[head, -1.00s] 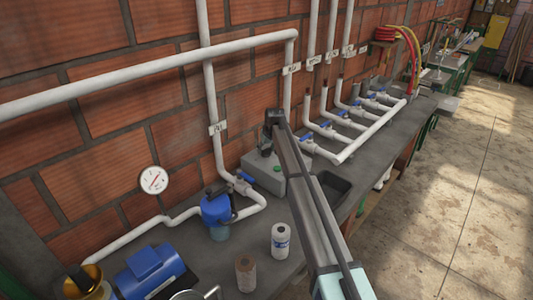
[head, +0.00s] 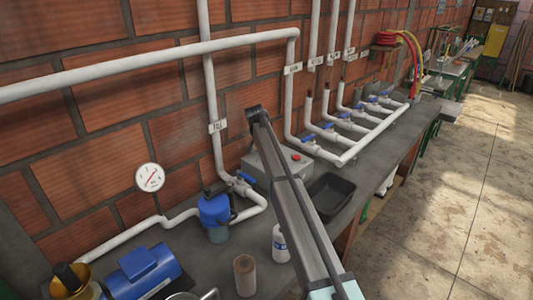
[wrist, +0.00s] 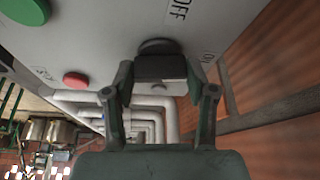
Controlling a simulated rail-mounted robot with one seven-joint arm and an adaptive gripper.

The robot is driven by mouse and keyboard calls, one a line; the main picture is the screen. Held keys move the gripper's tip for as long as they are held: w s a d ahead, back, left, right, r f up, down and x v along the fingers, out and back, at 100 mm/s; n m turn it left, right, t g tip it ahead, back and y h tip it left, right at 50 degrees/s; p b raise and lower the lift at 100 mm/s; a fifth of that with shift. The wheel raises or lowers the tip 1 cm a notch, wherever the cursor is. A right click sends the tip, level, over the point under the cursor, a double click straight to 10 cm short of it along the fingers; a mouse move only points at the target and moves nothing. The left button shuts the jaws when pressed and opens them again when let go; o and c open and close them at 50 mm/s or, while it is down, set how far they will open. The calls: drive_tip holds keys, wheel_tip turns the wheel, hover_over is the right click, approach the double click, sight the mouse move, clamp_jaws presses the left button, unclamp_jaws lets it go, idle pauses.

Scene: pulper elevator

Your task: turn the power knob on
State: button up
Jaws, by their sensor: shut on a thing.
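The power knob (wrist: 160,47) is black and sits on the face of a light grey control box (wrist: 95,35) in the wrist view. My gripper (wrist: 160,78) has its two fingers closed on either side of the knob's bar. An OFF label (wrist: 178,10) is above the knob, and a second label, partly hidden, is to its right. In the head view the control box (head: 258,168) stands on the bench against the wall. My arm hides the knob and gripper there.
A red button (wrist: 76,80) and a green button (wrist: 24,10) are on the box face. A black tray (head: 330,193) is right of the box.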

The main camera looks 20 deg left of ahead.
drive_tip(key=shift+a+f+m+h+b, duration=0.1)
drive_tip(key=shift+m+h+b, duration=0.35)
drive_tip(key=shift+m, duration=0.85)
drive_tip(key=shift+g, duration=0.3)
drive_tip(key=o, duration=1.2)
drive_tip(key=shift+c, duration=0.2)
drive_tip(key=v, duration=1.2)
